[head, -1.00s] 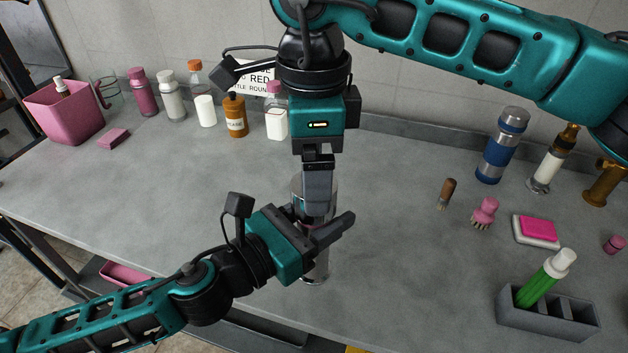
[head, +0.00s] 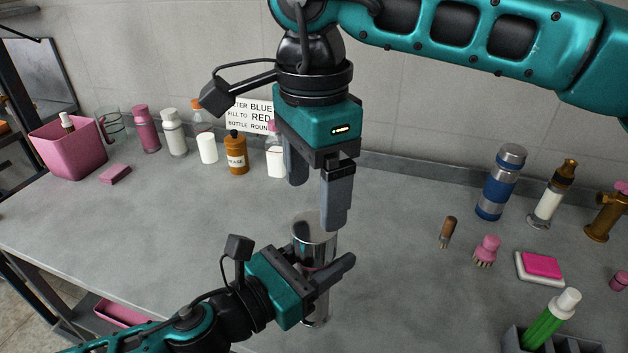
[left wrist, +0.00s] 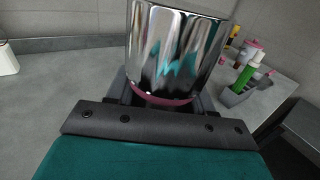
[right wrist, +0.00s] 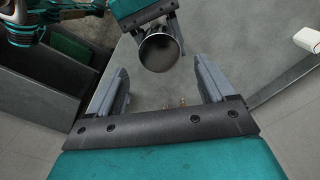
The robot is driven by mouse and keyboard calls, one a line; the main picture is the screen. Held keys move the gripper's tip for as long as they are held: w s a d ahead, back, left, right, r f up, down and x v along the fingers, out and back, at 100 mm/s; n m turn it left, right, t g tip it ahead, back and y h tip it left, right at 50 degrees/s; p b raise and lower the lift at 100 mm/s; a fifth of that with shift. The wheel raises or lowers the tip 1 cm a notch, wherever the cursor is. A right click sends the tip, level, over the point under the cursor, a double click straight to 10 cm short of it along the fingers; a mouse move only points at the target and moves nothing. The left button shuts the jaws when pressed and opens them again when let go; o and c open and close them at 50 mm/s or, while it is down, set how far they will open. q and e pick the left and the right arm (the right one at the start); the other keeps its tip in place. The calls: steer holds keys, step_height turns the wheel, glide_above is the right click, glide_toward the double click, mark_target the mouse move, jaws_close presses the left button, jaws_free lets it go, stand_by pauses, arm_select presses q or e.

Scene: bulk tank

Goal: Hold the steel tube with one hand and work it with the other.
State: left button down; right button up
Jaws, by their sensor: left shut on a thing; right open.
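The steel tube (head: 314,238) is a shiny, upright cylinder near the front middle of the bench. My left gripper (head: 318,272) is shut around its side. In the left wrist view the tube (left wrist: 175,48) fills the upper middle, with a dark pink band low on it. The right wrist view shows its round open mouth (right wrist: 158,50); the inside looks dark. My right gripper (head: 316,203) is open and empty, pointing down just above the tube. Its two fingers show apart in the right wrist view (right wrist: 160,85), with the tube beyond their tips.
At the back left are a pink bin (head: 68,150), a pink sponge (head: 115,174) and several bottles, one amber (head: 236,155). At right are a blue flask (head: 501,182), brushes (head: 487,250), a pink-topped sponge (head: 541,266) and a grey caddy with a green bottle (head: 551,318).

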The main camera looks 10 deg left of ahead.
mark_target(314, 226)
steer(key=shift+f, duration=4.05)
steer(key=c, duration=1.1)
steer(key=shift+o, duration=0.2)
steer(key=shift+m, duration=0.9)
steer(key=o, duration=1.2)
steer(key=shift+o, duration=0.2)
step_height(314, 226, up, 12)
